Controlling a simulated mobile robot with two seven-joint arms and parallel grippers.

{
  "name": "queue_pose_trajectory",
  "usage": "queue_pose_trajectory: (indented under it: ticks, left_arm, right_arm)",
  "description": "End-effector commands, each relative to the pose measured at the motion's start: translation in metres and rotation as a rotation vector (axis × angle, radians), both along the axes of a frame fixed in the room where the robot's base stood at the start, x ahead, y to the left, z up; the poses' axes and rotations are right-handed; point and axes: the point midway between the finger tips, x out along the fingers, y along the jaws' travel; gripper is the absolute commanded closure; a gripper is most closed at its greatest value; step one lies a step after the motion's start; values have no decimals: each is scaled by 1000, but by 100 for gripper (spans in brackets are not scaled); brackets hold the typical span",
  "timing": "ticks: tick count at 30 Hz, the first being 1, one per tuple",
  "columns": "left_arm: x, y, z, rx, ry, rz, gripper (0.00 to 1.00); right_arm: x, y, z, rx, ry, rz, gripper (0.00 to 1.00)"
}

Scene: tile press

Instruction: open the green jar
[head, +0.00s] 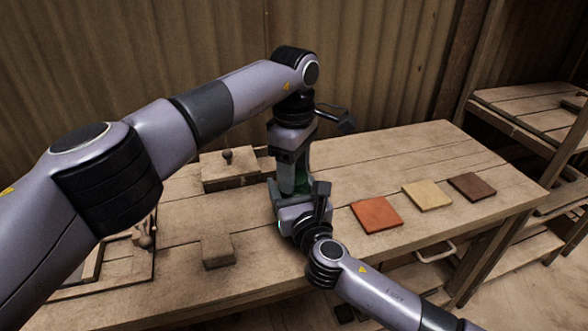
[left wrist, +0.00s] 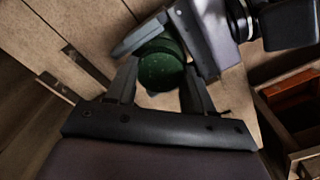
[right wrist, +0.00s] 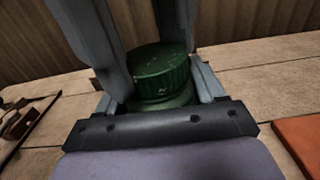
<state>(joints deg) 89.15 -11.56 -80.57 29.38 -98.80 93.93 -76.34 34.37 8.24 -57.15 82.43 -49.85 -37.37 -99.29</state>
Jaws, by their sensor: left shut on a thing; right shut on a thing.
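The green jar with its ridged green lid stands on the wooden bench and is mostly hidden in the head view by my grippers. Its lid (right wrist: 160,68) sits on the jar body (right wrist: 165,101) in the right wrist view. My left gripper (head: 291,180) comes down from above with its fingers on both sides of the lid, which also shows between them in the left wrist view (left wrist: 160,65). My right gripper (right wrist: 155,93) comes in low from the side, shut around the jar body. I see no clear gap between lid and body.
On the bench (head: 350,160), an orange-red tile (head: 376,214), a cream tile (head: 427,195) and a brown tile (head: 472,187) lie to the right. A knobbed wooden box (head: 229,174) stands behind left, a small wooden block (head: 217,251) in front. Shelves (head: 525,105) stand at the right.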

Motion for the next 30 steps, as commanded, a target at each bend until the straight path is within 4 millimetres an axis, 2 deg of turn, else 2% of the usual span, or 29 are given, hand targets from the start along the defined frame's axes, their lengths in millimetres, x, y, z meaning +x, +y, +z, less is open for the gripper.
queue_pose_trajectory:
  ticks: [9,10,12,20,30]
  left_arm:
    - [0,0,0,1,2,10,84]
    - [0,0,0,1,2,10,38]
    - [0,0,0,1,2,10,22]
    - [-1,0,1,1,6,7,22]
    - [-1,-1,40,0,1,8,22]
  right_arm:
    - [0,-1,-2,-1,4,-2,100]
    - [0,-1,-2,-1,4,-2,100]
    - [0,-1,-2,-1,4,-3,100]
    - [1,-3,-2,-1,5,-7,100]
    - [1,-2,-2,-2,4,-5,100]
